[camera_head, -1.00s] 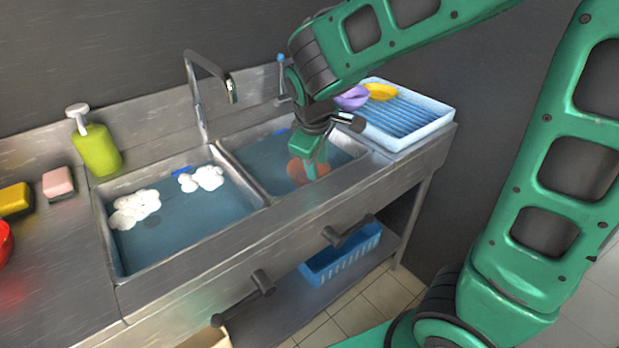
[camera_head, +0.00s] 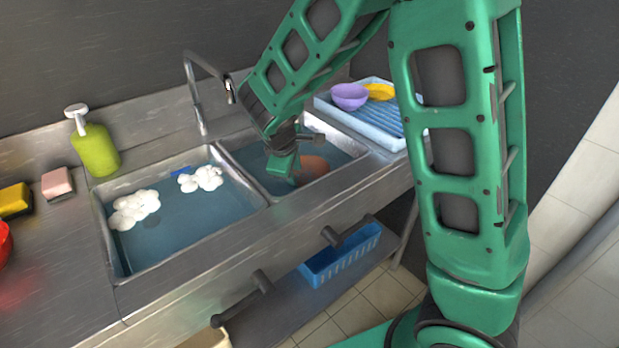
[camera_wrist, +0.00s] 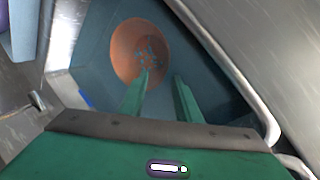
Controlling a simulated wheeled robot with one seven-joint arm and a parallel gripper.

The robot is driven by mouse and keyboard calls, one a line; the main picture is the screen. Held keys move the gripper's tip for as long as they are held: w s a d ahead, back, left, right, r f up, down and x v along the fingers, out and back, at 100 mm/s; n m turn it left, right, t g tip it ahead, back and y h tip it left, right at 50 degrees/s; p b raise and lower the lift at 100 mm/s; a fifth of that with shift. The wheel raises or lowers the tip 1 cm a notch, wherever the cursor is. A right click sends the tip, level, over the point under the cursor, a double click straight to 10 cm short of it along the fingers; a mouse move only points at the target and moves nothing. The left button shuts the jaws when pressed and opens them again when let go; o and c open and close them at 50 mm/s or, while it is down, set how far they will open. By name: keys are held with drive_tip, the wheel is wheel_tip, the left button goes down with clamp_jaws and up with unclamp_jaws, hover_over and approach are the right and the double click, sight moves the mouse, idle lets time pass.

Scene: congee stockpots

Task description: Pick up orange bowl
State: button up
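The orange bowl (camera_head: 314,168) sits in the right sink basin, partly hidden behind my gripper in the head view. In the wrist view its open inside (camera_wrist: 130,48) faces the camera, with some light blue marks at its bottom. My gripper (camera_head: 291,178) is low in the same basin, at the bowl's left in the head view. In the wrist view my gripper (camera_wrist: 162,76) has its two fingers apart with nothing held. The left fingertip overlaps the bowl's lower inside and the right one is just outside its rim. I cannot tell whether they touch it.
A drying rack (camera_head: 372,125) with a purple bowl (camera_head: 349,96) and a yellow bowl (camera_head: 380,91) stands right of the sink. The left basin (camera_head: 190,225) holds water and foam. A faucet (camera_head: 195,95) rises behind. Steel basin walls surround my gripper.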

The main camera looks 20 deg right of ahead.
drive_tip(key=x, duration=0.5)
drive_tip(key=shift+f, duration=0.1)
drive_tip(key=shift+a, duration=0.1)
clamp_jaws()
